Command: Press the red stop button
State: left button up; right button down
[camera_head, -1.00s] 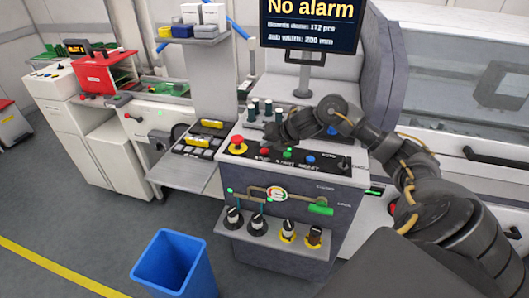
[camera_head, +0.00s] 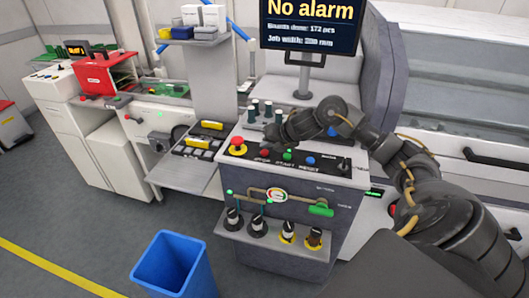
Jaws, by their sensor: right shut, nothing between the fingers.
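The control panel (camera_head: 330,167) is a black strip on the front of the grey machine cabinet. A red mushroom button on a yellow base (camera_head: 237,146) stands at its left end. To the right are lettered labels, with a green button (camera_head: 287,155) and a blue button (camera_head: 310,160) above them. My right gripper (camera_head: 268,141) is shut and empty, pointing down over that left part of the panel. I cannot tell whether it touches anything. My left gripper is out of view.
A monitor (camera_head: 312,28) reading "No alarm" stands behind the panel. Several dark cylinders (camera_head: 267,107) stand behind the gripper. A shelf (camera_head: 223,221) with several knob-topped items is below the panel. A blue bin (camera_head: 172,264) stands on the floor, with free floor to its left.

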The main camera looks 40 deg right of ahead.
aim_at(267, 153)
jog(key=shift+f, duration=0.1)
dwell(0.7)
jog(key=shift+f+b, duration=0.3)
jog(key=shift+b, duration=0.05)
jog(key=shift+f+b, duration=0.4)
jog(key=shift+f, duration=0.1)
dwell(0.6)
jog(key=shift+r, duration=0.15)
jog(key=shift+r+p, duration=0.75)
jog(key=shift+p, duration=0.05)
notch_tip(267, 153, up, 5)
jog(key=p, duration=0.4)
jog(key=shift+a+f, duration=0.1)
dwell(0.9)
